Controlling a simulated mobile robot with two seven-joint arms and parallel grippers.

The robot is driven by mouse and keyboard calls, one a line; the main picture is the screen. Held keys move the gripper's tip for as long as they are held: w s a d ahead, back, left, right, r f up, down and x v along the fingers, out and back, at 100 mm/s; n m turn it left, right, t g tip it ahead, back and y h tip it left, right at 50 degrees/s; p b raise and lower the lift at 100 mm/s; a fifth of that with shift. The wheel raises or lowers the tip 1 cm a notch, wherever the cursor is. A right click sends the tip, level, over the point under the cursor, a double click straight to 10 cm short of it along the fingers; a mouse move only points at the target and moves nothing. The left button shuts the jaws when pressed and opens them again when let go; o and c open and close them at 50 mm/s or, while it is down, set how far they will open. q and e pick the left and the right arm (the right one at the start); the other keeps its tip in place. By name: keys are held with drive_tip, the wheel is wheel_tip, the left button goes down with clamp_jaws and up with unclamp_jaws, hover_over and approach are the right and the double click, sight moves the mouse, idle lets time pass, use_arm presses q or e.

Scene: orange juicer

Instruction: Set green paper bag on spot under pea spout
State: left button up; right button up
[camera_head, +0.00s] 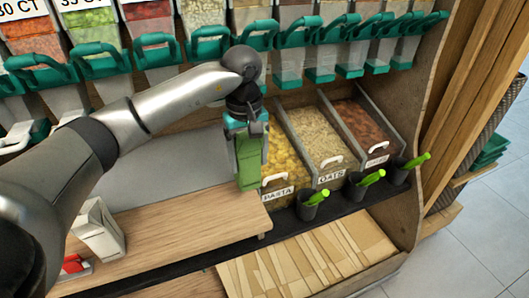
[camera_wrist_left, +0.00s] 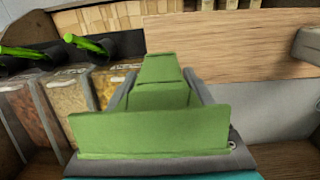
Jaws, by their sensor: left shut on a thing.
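My left gripper (camera_head: 246,124) is shut on the green paper bag (camera_head: 248,163) and holds it roughly upright near the right end of the wooden counter (camera_head: 185,218). I cannot tell whether the bag's base touches anything. In the left wrist view the bag (camera_wrist_left: 150,128) fills the middle, between the grey fingers (camera_wrist_left: 162,95). A bin with green contents (camera_head: 92,24), which look like peas, is at the upper left; its teal-handled spout (camera_head: 112,88) hangs below. My left arm hides part of the area under that spout. My right gripper is not in view.
Pasta (camera_head: 284,165), oats (camera_head: 318,138) and another open bin (camera_head: 366,132) lie to the right of the bag. Several dark cups with green scoops (camera_head: 310,205) line the front ledge. A white carton (camera_head: 98,228) stands at left. The grey surface (camera_head: 175,165) behind the counter looks clear.

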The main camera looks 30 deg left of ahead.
use_arm(q)
drive_tip(key=s+d+r+m, duration=0.4)
drive_tip(key=s+d+m, duration=0.6)
drive_tip(key=d, duration=0.1)
drive_tip(key=shift+a, duration=0.1)
